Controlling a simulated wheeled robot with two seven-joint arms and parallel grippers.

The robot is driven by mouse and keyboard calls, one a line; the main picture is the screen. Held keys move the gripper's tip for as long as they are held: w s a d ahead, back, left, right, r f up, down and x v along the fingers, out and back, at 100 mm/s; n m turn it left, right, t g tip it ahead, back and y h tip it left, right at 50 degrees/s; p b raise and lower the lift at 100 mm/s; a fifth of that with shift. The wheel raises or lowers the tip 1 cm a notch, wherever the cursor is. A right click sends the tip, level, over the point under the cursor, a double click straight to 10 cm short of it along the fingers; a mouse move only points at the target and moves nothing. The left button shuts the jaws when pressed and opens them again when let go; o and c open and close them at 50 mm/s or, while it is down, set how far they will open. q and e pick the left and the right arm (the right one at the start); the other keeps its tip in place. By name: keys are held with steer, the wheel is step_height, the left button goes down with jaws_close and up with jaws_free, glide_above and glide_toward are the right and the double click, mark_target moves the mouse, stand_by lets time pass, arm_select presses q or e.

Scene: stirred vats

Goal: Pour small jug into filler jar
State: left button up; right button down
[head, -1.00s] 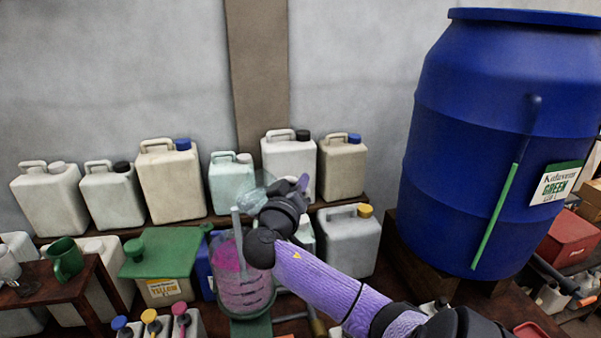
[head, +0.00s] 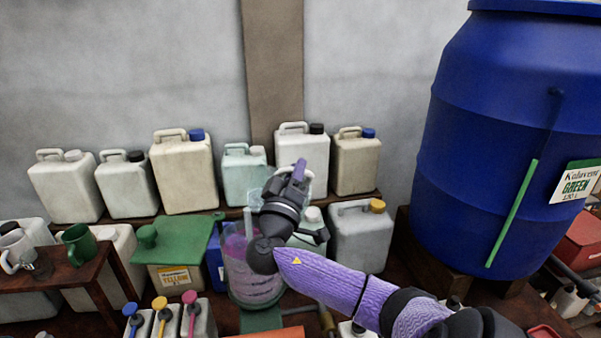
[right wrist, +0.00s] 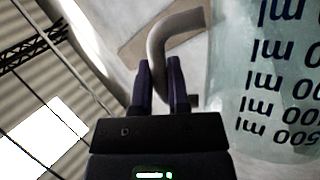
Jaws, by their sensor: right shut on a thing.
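My right gripper (head: 299,170) is shut on the handle of the small jug (right wrist: 262,85), a translucent pale-green jug with dark ml marks. In the right wrist view the grey handle runs between the fingers and the marks appear upside down. In the head view the jug (head: 254,198) is mostly hidden behind my wrist, so its tilt and contents are unclear. Below and left of my wrist stands a clear jar (head: 238,262) holding pink-purple liquid, with an upright rod at its rim. My wrist covers part of this jar. I see no stream of liquid. My left gripper is out of view.
A row of canisters (head: 184,175) stands on the back shelf. A large blue barrel (head: 470,130) is at the right. A green-lidded box (head: 175,250) stands left of the jar, and small bottles with coloured pump tops (head: 160,303) stand in front. A green mug (head: 76,245) sits far left.

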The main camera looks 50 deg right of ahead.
steer(key=shift+w+a+f+n+t+h+b, duration=0.15)
steer(key=shift+w+a+n+t+b, duration=0.15)
steer(key=shift+a+n+t+b, duration=0.4)
steer(key=shift+w+a+f+n+t+h+b, duration=0.15)
steer(key=shift+w+a+n+t+b, duration=0.2)
steer(key=shift+n+t+b, duration=0.4)
steer(key=w+a+n+t+y+b, duration=0.3)
steer(key=a+n+t+y+b, duration=0.2)
steer(key=n, duration=0.8)
steer(key=shift+w+a+f+n+t, duration=0.3)
steer(key=shift+a+t, duration=0.8)
steer(key=shift+t, duration=1.25)
steer(key=shift+r, duration=0.1)
